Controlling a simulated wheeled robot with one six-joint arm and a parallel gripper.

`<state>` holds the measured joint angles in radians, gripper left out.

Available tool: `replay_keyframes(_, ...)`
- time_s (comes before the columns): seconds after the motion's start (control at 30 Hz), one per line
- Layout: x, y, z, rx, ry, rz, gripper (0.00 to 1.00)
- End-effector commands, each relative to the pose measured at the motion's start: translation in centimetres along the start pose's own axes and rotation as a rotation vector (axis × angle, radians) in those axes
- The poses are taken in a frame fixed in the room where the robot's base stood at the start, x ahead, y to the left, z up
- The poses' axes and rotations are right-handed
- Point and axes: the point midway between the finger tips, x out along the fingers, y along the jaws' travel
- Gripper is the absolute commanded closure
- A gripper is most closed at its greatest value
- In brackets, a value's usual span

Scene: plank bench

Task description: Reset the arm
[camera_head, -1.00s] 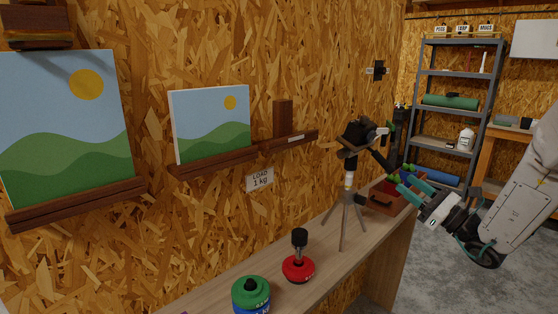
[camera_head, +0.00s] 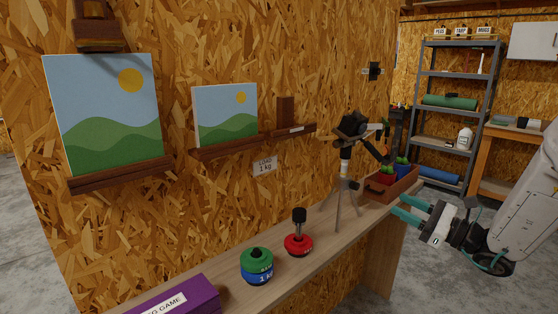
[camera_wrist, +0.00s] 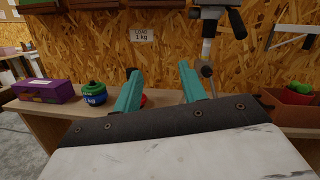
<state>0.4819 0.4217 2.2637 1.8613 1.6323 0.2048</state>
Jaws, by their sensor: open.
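My gripper (camera_head: 412,208) is at the right in the head view, in front of the bench's right end, with its teal fingers apart and nothing between them. In the wrist view its two teal fingers (camera_wrist: 163,90) point toward the bench (camera_wrist: 50,111) and the wall, spread apart. Part of a red weight shows behind the left finger. My white arm reaches in from the right edge of the head view.
The plank bench (camera_head: 222,292) holds a purple box (camera_head: 180,298), green-and-blue weights (camera_head: 257,267), a red weight (camera_head: 298,245), a tripod (camera_head: 346,195) and a planter (camera_head: 390,188). Two paintings (camera_head: 105,115) (camera_head: 225,115) stand on wall ledges. Grey shelving (camera_head: 455,110) stands behind.

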Motion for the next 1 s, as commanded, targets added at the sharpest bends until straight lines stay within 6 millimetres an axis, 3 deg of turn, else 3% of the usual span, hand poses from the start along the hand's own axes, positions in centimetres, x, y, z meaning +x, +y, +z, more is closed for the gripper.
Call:
replay_keyframes(0.17, 0.0, 4.1, 0.2, -0.044, 0.073, 0.174, 0.59)
replay_keyframes(0.37, -0.6, 10.8, 1.6, -0.16, 0.172, 0.473, 0.59)
replay_keyframes(0.47, -2.0, 15.5, 2.8, -0.276, 0.24, 0.699, 0.59)
replay_keyframes(0.63, -6.7, 22.2, 4.8, -0.551, 0.366, 1.122, 0.59)
replay_keyframes(0.8, -11.9, 25.0, 6.6, -0.849, 0.482, 1.471, 0.59)
replay_keyframes(1.0, -16.5, 25.4, 9.3, -1.203, 0.609, 1.768, 0.59)
